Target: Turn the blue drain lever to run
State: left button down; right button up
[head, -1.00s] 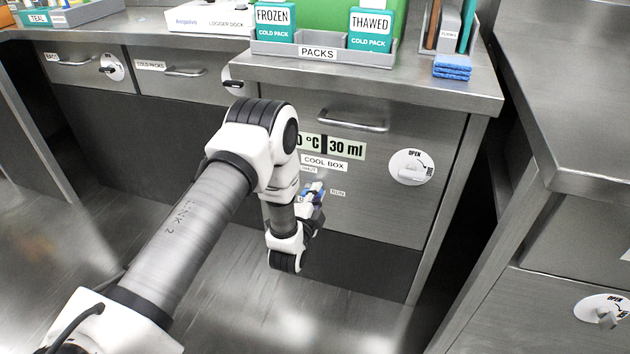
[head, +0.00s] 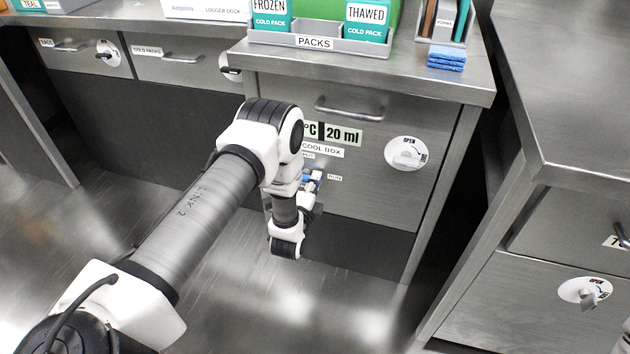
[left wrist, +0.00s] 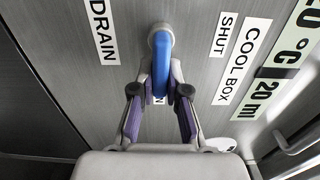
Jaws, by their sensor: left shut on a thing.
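The blue drain lever (left wrist: 161,58) is on the grey cool box front, with its round pivot at the top of the left wrist view. It points down the picture, toward a small label mostly hidden by my fingers, of which an N shows. The SHUT label (left wrist: 224,35) is to its right and the DRAIN label (left wrist: 103,32) to its left. My left gripper (left wrist: 161,82) is shut on the lever, one purple-padded finger on each side. In the head view my left gripper (head: 312,183) is partly hidden behind my arm at the panel. My right gripper is not seen.
A packs tray (head: 318,43) stands on the counter above. The floor in front is clear.

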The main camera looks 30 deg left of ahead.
pick_arm(q)
jog(key=c, duration=1.2)
grip_release()
jog(key=shift+o, duration=0.2)
jog(key=v, duration=0.7)
jog(key=shift+s, duration=0.25)
